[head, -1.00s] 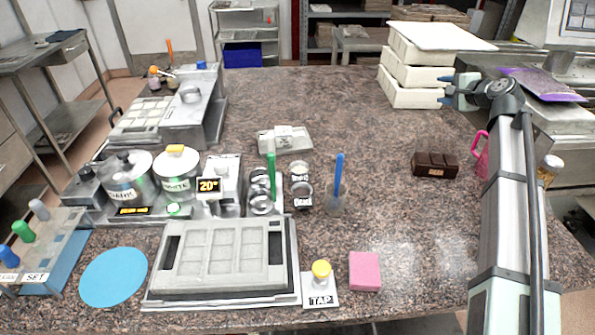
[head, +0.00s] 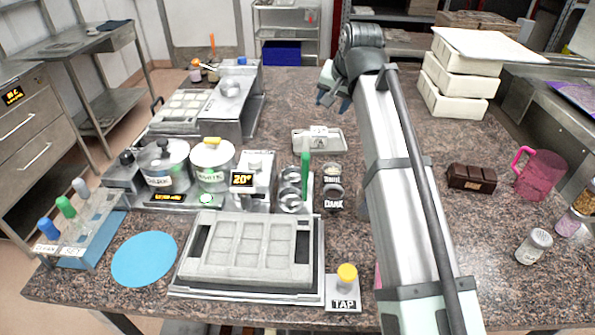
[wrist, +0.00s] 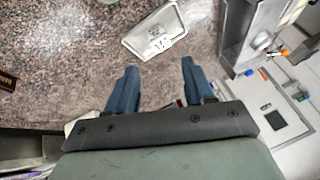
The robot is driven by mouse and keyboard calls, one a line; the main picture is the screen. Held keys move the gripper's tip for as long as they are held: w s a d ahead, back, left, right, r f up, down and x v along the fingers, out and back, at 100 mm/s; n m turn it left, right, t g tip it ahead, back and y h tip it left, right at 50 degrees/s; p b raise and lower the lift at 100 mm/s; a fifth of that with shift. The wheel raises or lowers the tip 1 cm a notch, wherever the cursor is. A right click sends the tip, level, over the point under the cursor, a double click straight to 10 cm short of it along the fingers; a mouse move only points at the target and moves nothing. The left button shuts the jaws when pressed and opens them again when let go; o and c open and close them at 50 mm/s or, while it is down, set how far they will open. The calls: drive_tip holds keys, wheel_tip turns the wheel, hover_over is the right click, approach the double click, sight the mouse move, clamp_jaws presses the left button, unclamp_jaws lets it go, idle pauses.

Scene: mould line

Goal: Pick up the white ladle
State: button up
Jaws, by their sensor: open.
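No ladle in view is plainly marked white. A green-handled utensil (head: 305,168) stands upright in a metal holder (head: 291,190); its lower end is hard to make out, so I cannot tell whether it is the white ladle. My gripper (head: 333,99) is raised over the back middle of the table, beyond the green handle and apart from it. In the wrist view my gripper (wrist: 160,76) has its two blue fingers spread with nothing between them. My arm hides part of the table right of the holder.
A small pale tray (head: 335,148) lies behind the holder. Pots, including one marked white (head: 212,167), stand to its left. A mould (head: 245,250) lies in front. A brown block (head: 471,178) and pink jug (head: 538,177) are at right, pale stacked boxes (head: 455,105) behind.

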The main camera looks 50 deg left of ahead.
sight(306, 142)
drive_tip(key=s+n+h, duration=0.2)
drive_tip(key=s+n, duration=0.1)
drive_tip(key=s, duration=0.6)
drive_tip(key=shift+t, duration=0.3)
drive_tip(key=x, duration=0.7)
drive_tip(key=shift+w+d, duration=0.1)
drive_tip(key=shift+d, duration=0.05)
drive_tip(key=shift+x, duration=3.05)
drive_tip(key=shift+w, duration=0.1)
clamp_jaws()
drive_tip(key=shift+r, duration=0.1)
